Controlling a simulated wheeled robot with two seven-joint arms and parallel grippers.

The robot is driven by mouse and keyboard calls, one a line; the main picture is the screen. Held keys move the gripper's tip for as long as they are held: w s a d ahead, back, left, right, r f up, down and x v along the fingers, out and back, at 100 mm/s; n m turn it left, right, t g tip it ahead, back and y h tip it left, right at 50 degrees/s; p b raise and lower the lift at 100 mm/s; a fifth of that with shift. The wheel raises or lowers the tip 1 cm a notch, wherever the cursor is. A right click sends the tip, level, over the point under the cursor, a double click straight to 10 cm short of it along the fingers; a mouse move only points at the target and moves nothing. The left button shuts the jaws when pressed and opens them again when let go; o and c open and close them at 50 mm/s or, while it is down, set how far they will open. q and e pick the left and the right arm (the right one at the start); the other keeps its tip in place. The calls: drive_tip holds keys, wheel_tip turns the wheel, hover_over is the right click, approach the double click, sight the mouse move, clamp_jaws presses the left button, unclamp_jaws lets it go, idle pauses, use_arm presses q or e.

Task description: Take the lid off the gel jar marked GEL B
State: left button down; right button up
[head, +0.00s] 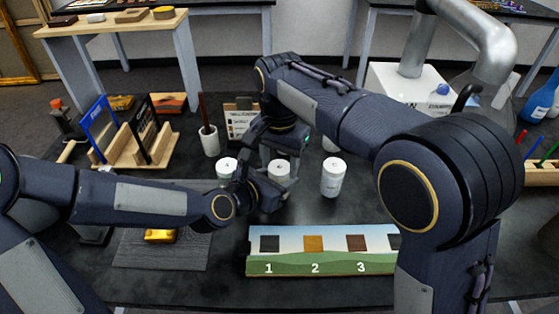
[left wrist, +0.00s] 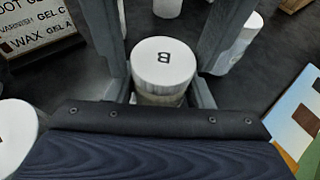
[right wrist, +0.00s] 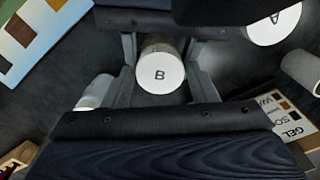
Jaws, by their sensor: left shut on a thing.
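The GEL B jar (head: 278,168) is a white jar standing upright on the dark table, partly hidden by my arms in the head view. Its white lid, marked B, is on it and shows in the left wrist view (left wrist: 164,62) and the right wrist view (right wrist: 160,74). My left gripper (left wrist: 162,98) is shut on the jar, low at its sides. My right gripper (right wrist: 160,85) is over the jar from the other side, its fingers apart on either side of the lid. Whether they touch it is not clear.
A jar marked A (right wrist: 272,22) stands close by, with other white jars (head: 333,177) around. A board numbered 1 to 3 (head: 315,267) lies in front. A label sign (head: 240,120), brush cup (head: 210,141) and wooden rack (head: 135,150) stand behind and left.

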drive_tip(key=shift+o, duration=1.4)
drive_tip(key=shift+r, duration=2.25)
drive_tip(key=shift+c, duration=0.2)
drive_tip(key=shift+w+r+m, duration=0.1)
drive_tip(key=shift+r+m, duration=0.65)
drive_tip(key=shift+m, duration=0.15)
drive_tip(key=shift+r+m, duration=0.8)
drive_tip(key=shift+f, duration=3.85)
